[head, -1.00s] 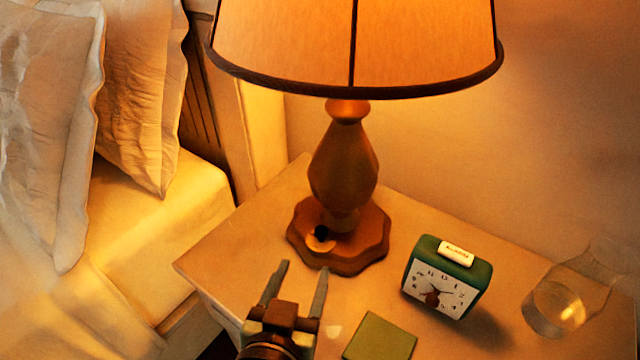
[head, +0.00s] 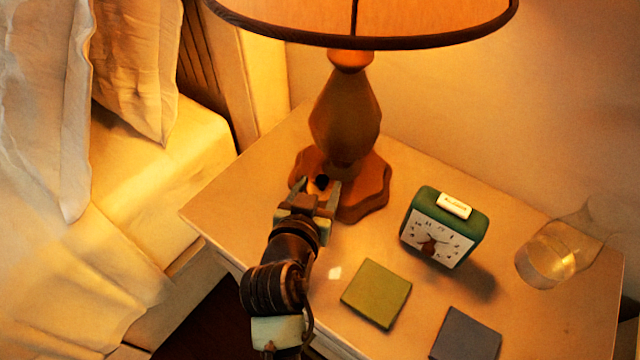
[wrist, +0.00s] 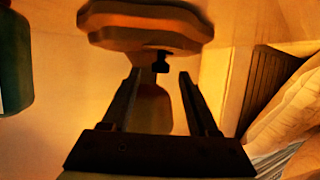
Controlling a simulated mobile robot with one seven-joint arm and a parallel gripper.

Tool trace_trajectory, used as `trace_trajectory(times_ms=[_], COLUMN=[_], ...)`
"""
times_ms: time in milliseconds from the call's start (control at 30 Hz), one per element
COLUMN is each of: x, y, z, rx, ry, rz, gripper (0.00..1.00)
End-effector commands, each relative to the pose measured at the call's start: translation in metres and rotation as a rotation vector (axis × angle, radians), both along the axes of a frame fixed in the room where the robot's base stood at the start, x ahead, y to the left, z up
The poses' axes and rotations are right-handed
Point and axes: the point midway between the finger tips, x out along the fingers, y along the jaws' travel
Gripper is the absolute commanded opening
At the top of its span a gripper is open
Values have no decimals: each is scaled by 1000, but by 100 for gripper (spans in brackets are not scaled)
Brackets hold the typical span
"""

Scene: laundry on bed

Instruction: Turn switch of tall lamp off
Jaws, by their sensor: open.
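The tall lamp (head: 345,115) stands lit on the nightstand, with a wide glowing shade (head: 400,20) and a wooden base (head: 365,190). Its small dark switch knob (head: 321,181) sits on the front left of the base. My gripper (head: 318,184) is open and empty, with its fingers reaching to the base around the knob's position. In the wrist view the knob (wrist: 160,63) shows dark against the base (wrist: 145,25), just beyond and between the two open fingertips (wrist: 160,75). I cannot tell whether a finger touches it.
A green alarm clock (head: 445,228) stands right of the lamp. A glass vessel (head: 550,252) is at the far right. A green square (head: 377,292) and a grey square (head: 466,336) lie at the front. The bed (head: 150,180) is at left.

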Motion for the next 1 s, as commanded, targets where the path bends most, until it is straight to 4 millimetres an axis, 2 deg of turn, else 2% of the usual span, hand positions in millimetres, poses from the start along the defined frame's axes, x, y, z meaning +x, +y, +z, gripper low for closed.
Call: trace_trajectory(times_ms=[200, 500, 833, 1000], x=[14, 15, 15, 15], y=[-3, -3, -3, -3], z=[-6, -6, -6, -6], rx=[0, 1, 0, 0], ry=[-1, 0, 0, 0], rz=[1, 1, 1, 1], gripper=[60, 58, 0, 0])
